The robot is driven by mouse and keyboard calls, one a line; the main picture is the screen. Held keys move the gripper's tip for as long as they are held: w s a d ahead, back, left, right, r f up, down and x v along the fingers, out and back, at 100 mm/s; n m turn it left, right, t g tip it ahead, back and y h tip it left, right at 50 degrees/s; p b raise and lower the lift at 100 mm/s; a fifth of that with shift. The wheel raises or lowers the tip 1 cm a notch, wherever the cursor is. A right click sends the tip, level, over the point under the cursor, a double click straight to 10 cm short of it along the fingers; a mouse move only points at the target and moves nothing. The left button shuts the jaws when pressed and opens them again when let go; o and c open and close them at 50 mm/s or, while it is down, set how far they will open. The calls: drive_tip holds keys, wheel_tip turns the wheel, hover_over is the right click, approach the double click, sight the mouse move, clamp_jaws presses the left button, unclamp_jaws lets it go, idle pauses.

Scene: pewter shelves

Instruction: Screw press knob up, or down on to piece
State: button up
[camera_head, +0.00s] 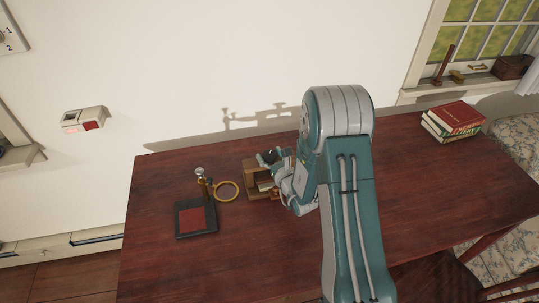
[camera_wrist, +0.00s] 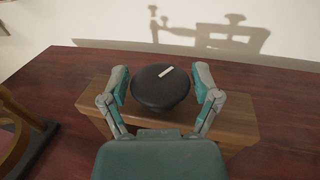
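A dark round knob (camera_wrist: 160,96) with a pale bar mark on its top shows in the wrist view, above a wooden press frame (camera_wrist: 235,118). My gripper (camera_wrist: 161,80) is open, with one finger on each side of the knob. Narrow gaps seem to show between fingers and knob; I cannot tell whether either finger touches it. In the head view the wooden press (camera_head: 250,181) stands on the table, with my gripper (camera_head: 270,158) at its top. My gripper and arm hide part of the press there. No piece under the knob can be made out.
A brass ring stand (camera_head: 227,191) with a dark, red-topped base (camera_head: 195,220) stands left of the press on the dark red table (camera_head: 160,270). Books (camera_head: 453,121) lie at the table's far right. The wall is close behind the press.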

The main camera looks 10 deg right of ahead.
idle(0.4)
drive_tip(key=v, duration=1.2)
drive_tip(key=shift+a+f, duration=0.1)
